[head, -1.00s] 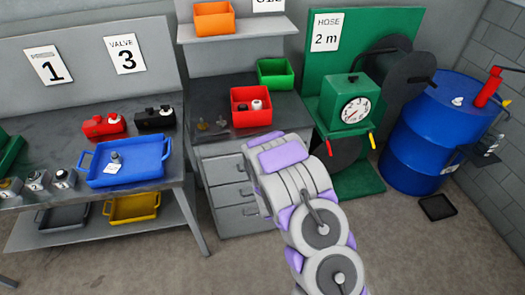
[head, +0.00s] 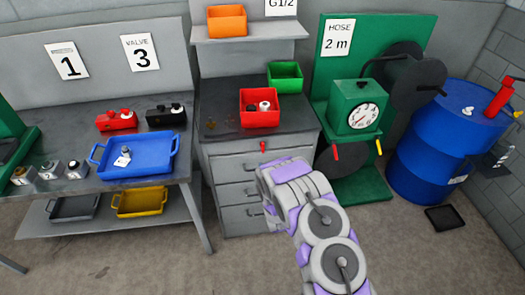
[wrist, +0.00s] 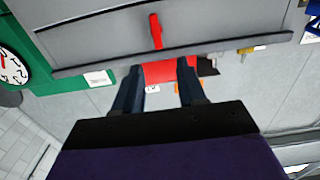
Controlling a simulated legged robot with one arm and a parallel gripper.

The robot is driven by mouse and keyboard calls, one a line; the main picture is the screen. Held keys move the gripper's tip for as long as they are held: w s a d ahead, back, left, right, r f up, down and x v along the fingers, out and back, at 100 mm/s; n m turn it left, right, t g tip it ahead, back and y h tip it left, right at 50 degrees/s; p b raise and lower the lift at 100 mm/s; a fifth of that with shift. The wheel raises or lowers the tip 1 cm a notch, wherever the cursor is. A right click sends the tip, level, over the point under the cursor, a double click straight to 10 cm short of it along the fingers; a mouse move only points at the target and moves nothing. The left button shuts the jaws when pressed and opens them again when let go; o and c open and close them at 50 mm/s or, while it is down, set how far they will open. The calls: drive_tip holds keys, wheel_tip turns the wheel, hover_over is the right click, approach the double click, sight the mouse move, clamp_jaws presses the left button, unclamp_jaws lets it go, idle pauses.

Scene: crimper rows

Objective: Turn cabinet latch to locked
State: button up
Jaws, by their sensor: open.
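The cabinet latch (head: 262,147) is a small red handle on the front of the grey drawer cabinet (head: 230,165), just below the worktop edge. It points roughly up and down. In the wrist view the latch (wrist: 155,32) stands out near the top middle, almost upright with a slight tilt. My gripper (wrist: 157,76) is open and empty, its two dark fingers apart. The latch lies beyond the fingertips, roughly in line with the gap, and does not look touched. In the head view my arm hides the gripper.
A red bin (head: 260,120) and a green bin (head: 285,84) stand on the worktop above the latch. A green hose stand with a gauge (head: 366,115) and a blue drum (head: 428,160) are to the right. A bench with a blue tray (head: 150,158) is to the left.

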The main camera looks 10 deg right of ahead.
sight(263, 147)
drive_tip(key=w+b, duration=0.1)
drive_tip(key=w, duration=0.9)
drive_tip(key=shift+w+d, duration=0.35)
drive_tip(key=shift+w, duration=0.2)
drive_tip(key=shift+a, duration=0.15)
drive_tip(key=c, duration=0.5)
clamp_jaws()
